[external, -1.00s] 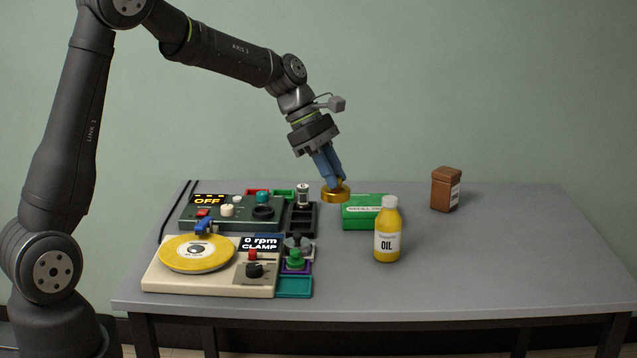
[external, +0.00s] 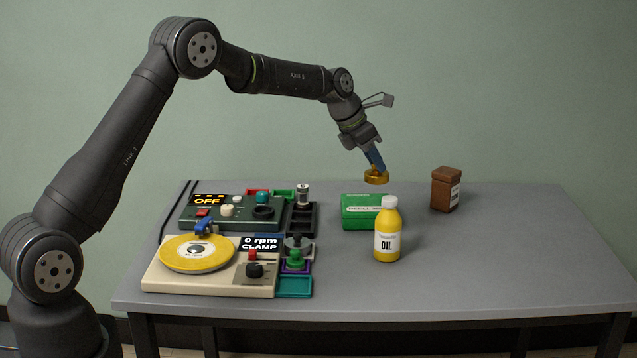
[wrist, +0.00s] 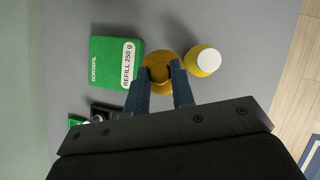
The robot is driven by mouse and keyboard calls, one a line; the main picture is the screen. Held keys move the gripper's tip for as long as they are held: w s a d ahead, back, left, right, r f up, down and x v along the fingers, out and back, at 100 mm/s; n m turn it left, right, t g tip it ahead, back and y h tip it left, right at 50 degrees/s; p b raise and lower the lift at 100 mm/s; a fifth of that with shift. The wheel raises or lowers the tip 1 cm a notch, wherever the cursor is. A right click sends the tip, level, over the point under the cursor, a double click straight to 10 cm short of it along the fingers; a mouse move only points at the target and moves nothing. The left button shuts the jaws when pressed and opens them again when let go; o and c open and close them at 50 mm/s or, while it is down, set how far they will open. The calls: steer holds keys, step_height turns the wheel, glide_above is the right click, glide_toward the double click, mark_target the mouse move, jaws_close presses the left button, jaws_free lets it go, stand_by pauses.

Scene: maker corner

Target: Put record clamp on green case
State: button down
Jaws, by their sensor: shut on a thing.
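The record clamp (external: 376,178) is a round brass-gold piece. My gripper (external: 377,169) is shut on it and holds it in the air, above and a little behind the right end of the green case. In the wrist view the clamp (wrist: 160,68) sits between my two blue fingertips (wrist: 162,80). The green case (external: 357,222) is a flat green box with a white label, lying on the table behind the oil bottle. It also shows in the wrist view (wrist: 105,73), just left of the clamp, with its top bare.
A yellow oil bottle (external: 387,245) with a white cap stands in front of the case's right end. A turntable (external: 170,276) and a control unit (external: 187,223) fill the left. The table's right side is clear.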

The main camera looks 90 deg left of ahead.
steer(key=s+a+f, duration=0.1)
steer(key=a+f, duration=0.1)
steer(key=a, duration=0.1)
steer(key=s+a+f, duration=0.1)
steer(key=a+f, duration=0.2)
steer(key=a, duration=0.1)
steer(key=s+a+f, duration=0.2)
steer(key=a, duration=0.1)
steer(key=shift+s+a+f, duration=0.1)
steer(key=shift+a+f, duration=0.1)
steer(key=shift+a, duration=0.2)
steer(key=shift+f, duration=2)
steer(key=shift+f, duration=0.1)
steer(key=c, duration=1.2)
jaws_free()
steer(key=shift+c, duration=0.2)
steer(key=shift+s+r, duration=0.15)
steer(key=shift+r, duration=0.35)
steer(key=v, duration=1.1)
steer(key=shift+d, duration=0.15)
